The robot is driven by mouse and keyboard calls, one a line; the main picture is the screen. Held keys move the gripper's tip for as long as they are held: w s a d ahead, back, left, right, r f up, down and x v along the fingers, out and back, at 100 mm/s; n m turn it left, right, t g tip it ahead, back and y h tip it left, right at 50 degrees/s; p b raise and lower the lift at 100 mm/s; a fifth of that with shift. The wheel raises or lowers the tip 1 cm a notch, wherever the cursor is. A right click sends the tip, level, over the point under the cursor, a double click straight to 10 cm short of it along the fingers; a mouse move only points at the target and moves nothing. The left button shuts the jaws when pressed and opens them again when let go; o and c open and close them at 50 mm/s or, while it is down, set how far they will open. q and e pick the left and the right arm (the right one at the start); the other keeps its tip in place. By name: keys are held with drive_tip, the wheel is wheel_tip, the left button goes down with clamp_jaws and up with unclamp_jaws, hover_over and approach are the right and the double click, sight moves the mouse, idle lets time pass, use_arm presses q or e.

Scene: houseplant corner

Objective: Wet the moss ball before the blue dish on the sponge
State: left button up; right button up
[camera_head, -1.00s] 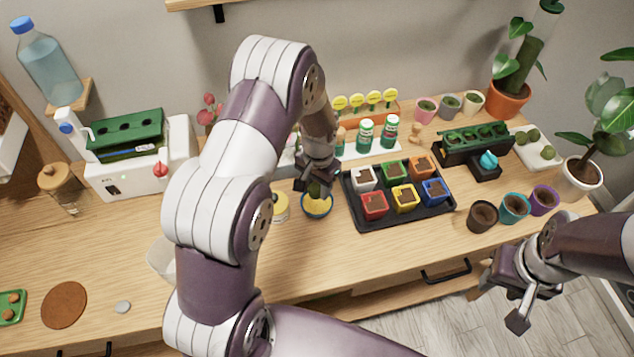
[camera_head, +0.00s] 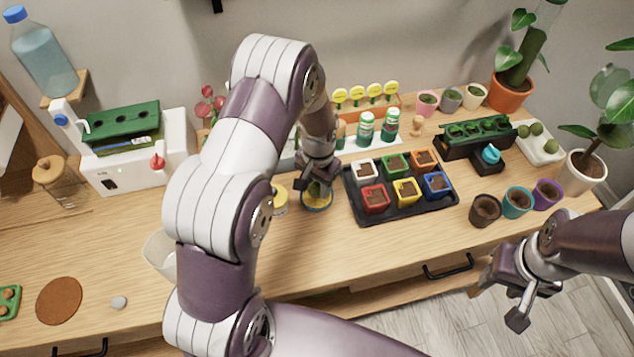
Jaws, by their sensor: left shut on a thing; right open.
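My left gripper (camera_head: 317,181) is shut on a dark green moss ball (camera_head: 317,189) and holds it down at the blue dish (camera_head: 317,211). The dish has a blue rim and a yellow sponge (camera_head: 326,203) inside. The ball appears to be at the sponge, but I cannot tell whether they touch, as the fingers hide part of both. More green moss balls (camera_head: 537,129) sit on a white tray (camera_head: 552,154) at the far right. My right gripper (camera_head: 503,300) is open and empty beyond the table's front edge.
A black tray (camera_head: 376,218) of coloured pots stands right of the dish. A yellow-lidded jar (camera_head: 280,200) is close on its left. Brown, teal and purple pots (camera_head: 517,203) stand at the right. The front of the table is mostly clear.

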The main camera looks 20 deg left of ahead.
sight(316, 183)
use_arm(q)
drive_tip(key=shift+f+b, duration=0.3)
drive_tip(key=shift+f, duration=0.2)
idle(1.2)
wheel_tip(316, 183, up, 7)
drive_tip(key=p, duration=0.6)
drive_tip(key=shift+f, duration=0.1)
idle(0.4)
